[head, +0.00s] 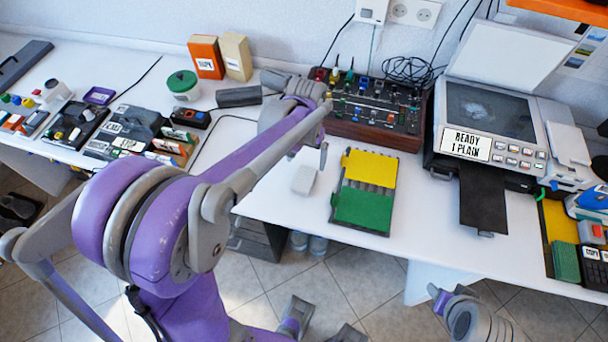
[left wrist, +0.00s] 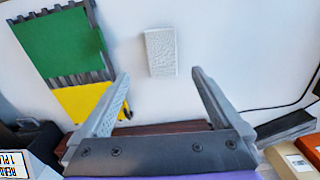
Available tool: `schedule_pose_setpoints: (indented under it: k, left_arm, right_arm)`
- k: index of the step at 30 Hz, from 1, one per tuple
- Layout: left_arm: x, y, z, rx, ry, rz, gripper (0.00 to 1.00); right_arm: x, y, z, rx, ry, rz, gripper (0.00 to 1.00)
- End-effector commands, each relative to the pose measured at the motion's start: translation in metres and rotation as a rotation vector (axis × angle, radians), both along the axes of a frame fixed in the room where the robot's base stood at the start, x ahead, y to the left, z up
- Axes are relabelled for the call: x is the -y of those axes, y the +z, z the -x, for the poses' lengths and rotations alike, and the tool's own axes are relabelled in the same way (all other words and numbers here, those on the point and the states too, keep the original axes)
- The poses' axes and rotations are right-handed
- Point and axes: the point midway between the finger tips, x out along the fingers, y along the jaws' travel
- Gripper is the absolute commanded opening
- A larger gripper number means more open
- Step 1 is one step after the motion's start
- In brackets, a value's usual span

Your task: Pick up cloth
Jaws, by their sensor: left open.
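A small white cloth (head: 303,180) lies on the white table, left of the yellow and green rack. It looks like a folded, textured rectangle in the left wrist view (left wrist: 161,52). My left gripper (left wrist: 160,75) is open and empty. In the left wrist view the cloth shows beyond the fingertips, roughly centred between them, and nothing touches it. In the head view my left gripper (head: 318,142) is above the table, just behind the cloth, partly hidden by its own arm.
The yellow and green rack (head: 364,192) stands close right of the cloth; it also shows in the left wrist view (left wrist: 60,45). A wooden-sided control panel (head: 372,128) stands behind, with a printer-like machine (head: 490,125) to the right. A dark cable curves left of the cloth.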

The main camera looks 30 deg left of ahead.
Motion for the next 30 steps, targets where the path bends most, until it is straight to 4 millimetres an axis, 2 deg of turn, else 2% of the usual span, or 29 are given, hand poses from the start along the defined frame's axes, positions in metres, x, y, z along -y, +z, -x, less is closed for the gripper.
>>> schedule_pose_setpoints:
  k: [3,11,21,30]
  left_arm:
    - [0.000,-0.022,0.000,0.000,0.000,0.000,1.00]
    - [-0.001,-0.045,0.000,0.001,0.000,0.000,1.00]
    - [-0.004,-0.090,-0.002,0.001,-0.001,0.000,1.00]
    - [-0.004,-0.093,-0.001,0.001,-0.001,0.000,0.98]
  right_arm:
    - [0.000,-0.003,0.001,-0.001,0.000,0.000,0.50]
    - [0.000,-0.005,0.001,-0.002,0.000,0.000,0.50]
    - [0.000,-0.009,0.002,-0.003,0.000,0.000,0.50]
    - [0.000,-0.009,0.002,-0.003,0.000,0.000,0.50]
